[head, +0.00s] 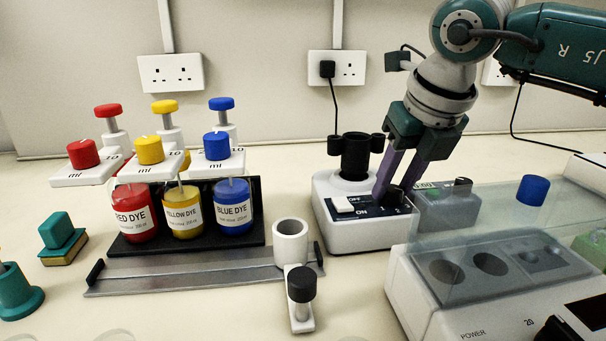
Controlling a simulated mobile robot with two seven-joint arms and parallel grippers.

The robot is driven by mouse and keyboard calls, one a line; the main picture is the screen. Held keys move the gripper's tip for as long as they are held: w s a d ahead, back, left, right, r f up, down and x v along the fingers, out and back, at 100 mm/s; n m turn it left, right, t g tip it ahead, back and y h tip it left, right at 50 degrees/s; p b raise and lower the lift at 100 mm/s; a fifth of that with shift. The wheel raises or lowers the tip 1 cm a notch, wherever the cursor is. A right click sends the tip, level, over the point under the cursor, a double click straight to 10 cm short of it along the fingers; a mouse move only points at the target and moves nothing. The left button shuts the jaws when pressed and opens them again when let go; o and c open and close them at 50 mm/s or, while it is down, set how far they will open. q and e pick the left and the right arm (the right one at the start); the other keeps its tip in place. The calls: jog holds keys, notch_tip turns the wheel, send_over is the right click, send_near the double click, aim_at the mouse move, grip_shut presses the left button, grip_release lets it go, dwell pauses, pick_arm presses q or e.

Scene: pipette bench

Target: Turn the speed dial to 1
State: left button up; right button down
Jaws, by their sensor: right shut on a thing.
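The speed dial (394,197) is a small black knob on the right of the sloped front panel of a white mixer (340,237). My right gripper (387,192) comes down from above with its purple fingers shut on the dial. The fingers and the angle hide most of the dial and its marks, so its setting cannot be read. A black cup holder (355,155) stands on top of the mixer. My left gripper is not in view.
Right of the mixer is a white machine (432,312) with a clear lid (510,210). On the left, red (134,216), yellow (184,218) and blue (232,210) dye bottles stand in a black rack.

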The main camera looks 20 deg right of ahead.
jog(key=shift+a, duration=0.1)
jog(key=shift+m, duration=0.5)
jog(key=m+h, duration=0.1)
jog(key=m, duration=0.1)
jog(key=m+h+b, duration=0.1)
jog(key=m, duration=0.1)
jog(key=shift+w+a+g, duration=0.1)
jog(key=shift+g, duration=0.2)
jog(key=m+b, duration=0.1)
jog(key=m, duration=0.1)
jog(key=m+g+h, duration=0.1)
jog(key=m, duration=0.2)
jog(key=shift+w+a+g+b, duration=0.1)
jog(key=shift+g+b, duration=0.2)
jog(key=shift+b, duration=0.05)
jog(key=m+b, duration=0.1)
jog(key=m, duration=0.1)
jog(key=m+g+b, duration=0.1)
jog(key=m, duration=0.1)
jog(key=shift+w+m+g+h, duration=0.1)
jog(key=shift+m+g+h, duration=0.2)
jog(key=shift+m+h, duration=0.1)
jog(key=shift+m+g+b, duration=0.7)
jog(key=shift+m+b, duration=0.3)
jog(key=shift+m, duration=0.6)
jog(key=shift+w, duration=0.1)
